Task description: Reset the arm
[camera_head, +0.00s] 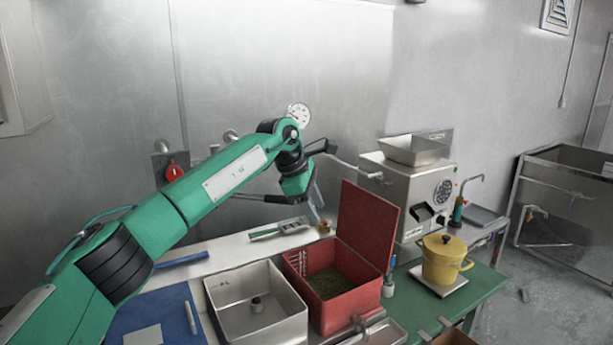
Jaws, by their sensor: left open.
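My left arm reaches in from the lower left, green with black joints. My left gripper (314,203) is at its end, fingers pointing down, above the back of the table near the red box. It is open and nothing shows between its fingers. The grey metal bean grinder (412,192) stands to its right, with a metal hopper tray (415,150) on top. My right gripper is not in view.
An open red box (335,305) with dark green contents has its lid raised. A white bin (257,312) stands left of it. A yellow pot (444,262) sits on the green table (480,295). A blue mat (155,315) lies at left.

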